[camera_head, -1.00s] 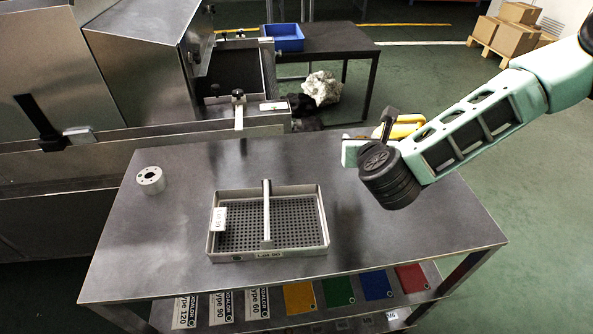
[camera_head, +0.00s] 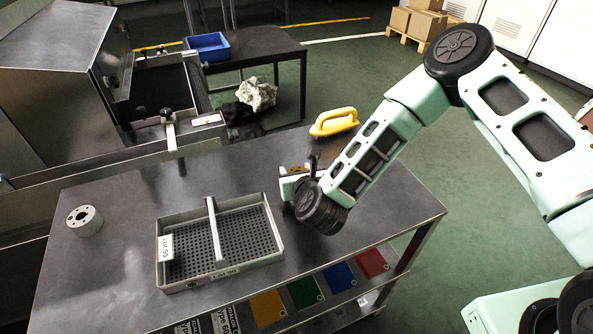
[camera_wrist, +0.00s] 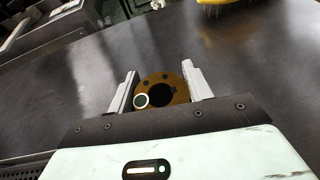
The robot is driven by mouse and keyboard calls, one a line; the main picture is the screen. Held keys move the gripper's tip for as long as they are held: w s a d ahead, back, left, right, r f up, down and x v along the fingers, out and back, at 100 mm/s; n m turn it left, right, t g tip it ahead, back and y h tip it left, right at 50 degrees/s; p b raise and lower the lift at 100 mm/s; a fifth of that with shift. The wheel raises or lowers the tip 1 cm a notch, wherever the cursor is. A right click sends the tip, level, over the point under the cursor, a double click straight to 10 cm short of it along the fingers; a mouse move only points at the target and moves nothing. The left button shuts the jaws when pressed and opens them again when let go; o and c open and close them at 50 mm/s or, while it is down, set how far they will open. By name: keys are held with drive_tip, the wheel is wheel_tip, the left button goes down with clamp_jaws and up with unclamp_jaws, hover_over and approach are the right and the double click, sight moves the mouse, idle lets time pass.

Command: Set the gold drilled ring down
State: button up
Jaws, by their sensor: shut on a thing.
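The gold drilled ring (camera_wrist: 178,88) sits between the two pale fingers of my gripper (camera_wrist: 160,88) in the wrist view, with its large centre hole and small drilled holes showing. My gripper is shut on it. In the head view my gripper (camera_head: 292,178) is over the right part of the steel table (camera_head: 350,210), right of the perforated tray. Only a small brownish bit of the ring (camera_head: 294,169) shows there. I cannot tell whether the ring touches the table top.
A perforated tray (camera_head: 276,245) with a handle bar and a label stands left of my gripper. A grey drilled ring (camera_head: 85,220) is at the table's left. A yellow handled tool (camera_head: 334,121) lies behind my gripper. Bare table lies between tray and back edge.

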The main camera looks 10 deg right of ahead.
drive_tip(key=o, duration=1)
drive_tip(key=shift+f, duration=0.15)
drive_tip(key=o, duration=0.4)
drive_tip(key=shift+o, duration=0.2)
